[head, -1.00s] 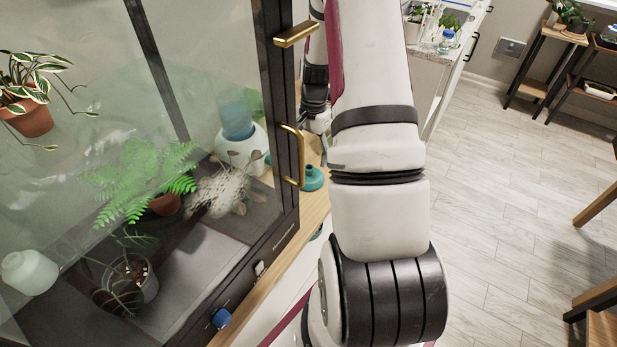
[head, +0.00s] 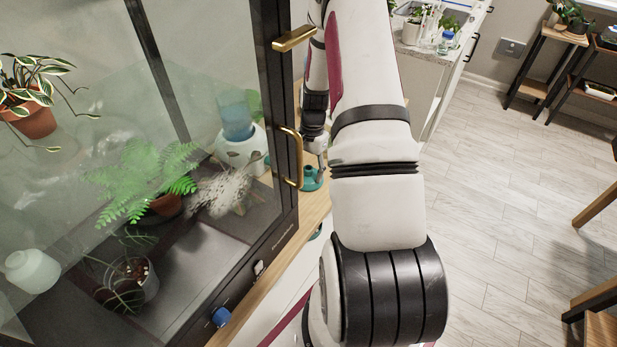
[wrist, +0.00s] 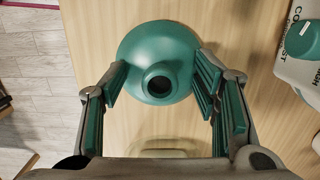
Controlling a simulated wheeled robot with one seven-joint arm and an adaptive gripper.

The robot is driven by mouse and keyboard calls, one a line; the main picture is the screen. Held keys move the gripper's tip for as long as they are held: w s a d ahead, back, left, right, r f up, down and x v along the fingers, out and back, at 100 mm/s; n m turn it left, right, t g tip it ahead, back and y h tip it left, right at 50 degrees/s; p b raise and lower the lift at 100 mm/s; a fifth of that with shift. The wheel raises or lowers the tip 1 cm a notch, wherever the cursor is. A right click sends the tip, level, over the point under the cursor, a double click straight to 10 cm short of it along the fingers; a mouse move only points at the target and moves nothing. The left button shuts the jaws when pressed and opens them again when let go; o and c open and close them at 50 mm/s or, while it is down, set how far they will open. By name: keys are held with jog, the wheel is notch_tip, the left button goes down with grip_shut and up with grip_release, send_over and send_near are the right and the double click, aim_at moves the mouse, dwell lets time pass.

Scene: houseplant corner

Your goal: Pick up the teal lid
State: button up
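The teal lid (wrist: 158,52) is a round dome with a raised knob that has a dark hole in its top. It rests on the wooden surface. In the head view the lid (head: 311,184) shows beside the cabinet's brass handle, partly covered by my gripper. In the wrist view my gripper (wrist: 163,85) is open, with its teal-padded fingers on either side of the knob. I see gaps between the pads and the knob. From above I cannot tell how far the fingertips are from the dome. In the head view my gripper (head: 318,165) points down at the lid.
A glass plant cabinet with a dark frame (head: 285,150) and brass handle (head: 293,157) stands close at the left. A white container with a teal cap (wrist: 302,37) is at the wrist view's upper right. Bare wooden surface (wrist: 90,25) lies around the lid.

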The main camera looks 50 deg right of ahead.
jog(key=c, duration=0.6)
